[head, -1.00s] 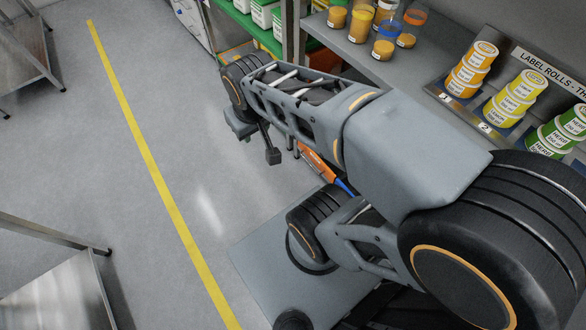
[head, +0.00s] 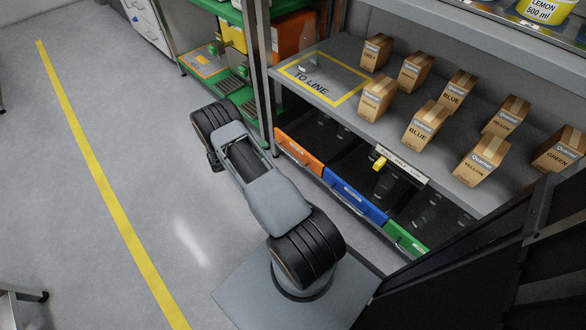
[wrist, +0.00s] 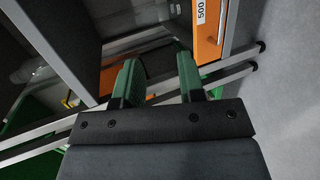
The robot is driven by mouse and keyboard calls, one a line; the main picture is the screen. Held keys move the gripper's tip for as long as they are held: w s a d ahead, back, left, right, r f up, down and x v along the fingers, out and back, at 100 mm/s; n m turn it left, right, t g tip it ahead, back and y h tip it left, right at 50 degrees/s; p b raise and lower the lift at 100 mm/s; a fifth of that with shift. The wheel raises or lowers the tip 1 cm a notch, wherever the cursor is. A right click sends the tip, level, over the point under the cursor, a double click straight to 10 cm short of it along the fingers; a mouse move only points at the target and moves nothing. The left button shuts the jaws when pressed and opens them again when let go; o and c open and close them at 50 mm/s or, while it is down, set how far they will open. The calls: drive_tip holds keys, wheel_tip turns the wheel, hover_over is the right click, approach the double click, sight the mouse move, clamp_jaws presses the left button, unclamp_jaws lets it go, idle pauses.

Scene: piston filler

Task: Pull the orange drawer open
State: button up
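The orange drawer (head: 299,153) is at the left end of a row of drawers under the shelf in the head view, with a pale label on its front and a dark interior behind it. I cannot tell how far out it stands. In the wrist view an orange front (wrist: 208,32) with a white "500" label shows at the top, apart from the fingers. My gripper (wrist: 157,62) is open and empty, its two green fingers spread. In the head view my wrist hides the gripper, left of the drawer.
A blue drawer (head: 355,196) and a green drawer (head: 406,240) continue the row. Cartons stand on the shelf above. A green rack (head: 233,15) stands left of the drawers. Metal legs (wrist: 220,72) with black feet cross behind the fingers. Floor is clear left.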

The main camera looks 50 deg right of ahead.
drive_tip(key=n+t+h+b, duration=0.1)
drive_tip(key=t+h+b, duration=0.1)
drive_tip(key=b, duration=0.2)
approach(293, 158)
drive_tip(key=shift+w+f+b+x, duration=0.1)
drive_tip(key=shift+b+x, duration=0.95)
drive_tip(key=shift+x, duration=1.55)
drive_tip(key=shift+w+f+b+x, duration=0.1)
drive_tip(key=shift+b+x, duration=0.95)
drive_tip(key=shift+x, duration=1.55)
clamp_jaws()
drive_tip(key=shift+a, duration=0.1)
